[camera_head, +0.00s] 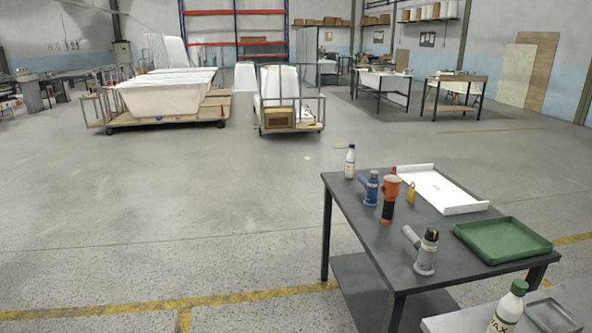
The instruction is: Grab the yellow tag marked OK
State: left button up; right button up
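A small yellow tag-like item (411,192) stands on the dark table (365,225), just right of an orange and black tool (390,194) and left of the white tray. It is too small for me to read any marking on it. Neither of my grippers shows in the head view.
The table also holds a white bottle (350,161), a blue tool (370,188), a grey tool (425,250), a white tray (440,190) and a green tray (502,238). A wax bottle (507,308) stands in front. Carts with tubs (165,98) are far left; floor between is clear.

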aim_at(412, 194)
jog(key=i+j+u, duration=0.2)
jog(key=i, duration=1)
jog(key=i+z, duration=0.35)
jog(key=i+j+z, duration=0.1)
jog(key=z, duration=0.25)
jog(key=i+j+z, duration=0.2)
jog(key=z, duration=0.15)
jog(key=i+j+z, duration=0.2)
jog(key=z, duration=0.2)
jog(key=i+j+z, duration=0.15)
jog(key=z, duration=0.25)
jog(key=i+j+z, duration=0.1)
jog(key=j+z, duration=1.05)
jog(key=j, duration=0.15)
jog(key=j+z, duration=0.35)
jog(key=j, duration=0.15)
